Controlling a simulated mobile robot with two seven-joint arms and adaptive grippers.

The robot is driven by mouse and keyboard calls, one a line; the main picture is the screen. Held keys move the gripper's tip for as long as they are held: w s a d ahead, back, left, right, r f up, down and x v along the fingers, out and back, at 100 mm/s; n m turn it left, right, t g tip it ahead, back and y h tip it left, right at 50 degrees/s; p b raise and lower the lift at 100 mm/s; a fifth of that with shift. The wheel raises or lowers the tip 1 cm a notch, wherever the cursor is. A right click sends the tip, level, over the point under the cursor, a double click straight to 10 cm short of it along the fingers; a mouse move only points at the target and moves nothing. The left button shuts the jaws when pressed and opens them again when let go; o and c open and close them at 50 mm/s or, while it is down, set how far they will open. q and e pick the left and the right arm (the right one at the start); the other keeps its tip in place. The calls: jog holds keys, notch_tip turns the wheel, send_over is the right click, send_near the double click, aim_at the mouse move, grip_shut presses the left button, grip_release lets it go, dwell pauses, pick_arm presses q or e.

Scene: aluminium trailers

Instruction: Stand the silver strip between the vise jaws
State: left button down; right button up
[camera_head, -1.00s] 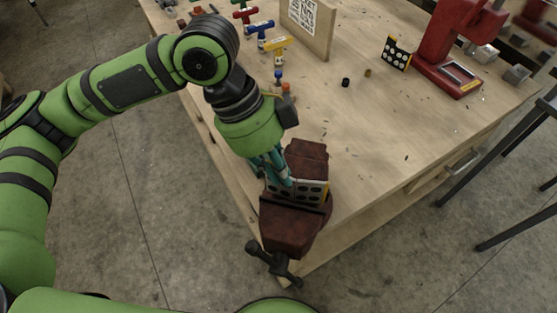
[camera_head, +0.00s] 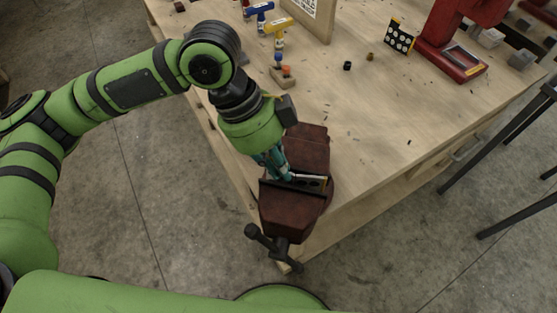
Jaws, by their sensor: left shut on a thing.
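The dark red vise (camera_head: 288,212) is fixed at the near corner of the wooden workbench, with its black handle (camera_head: 272,247) hanging off the front. The silver strip (camera_head: 311,179) is low in the gap between the vise jaws. Only its upper edge and part of its face show; its lower part is hidden by the near jaw. My left gripper (camera_head: 285,174) reaches down over the left side of the vise and is shut on the strip's left end. The fingertips are partly hidden at the jaws. My right gripper is not in view.
On the workbench (camera_head: 372,125), a black plate with white dots (camera_head: 399,36) stands near a red machine (camera_head: 455,50). Screwdriver-like tools with yellow (camera_head: 279,27) and blue handles stand behind my gripper. The bench right of the vise is mostly clear.

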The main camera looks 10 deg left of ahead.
pick_arm(q)
jog(key=c, duration=1.2)
grip_release()
jog(key=shift+c, duration=0.2)
jog(key=v, duration=1.2)
jog(key=shift+w+d, duration=0.1)
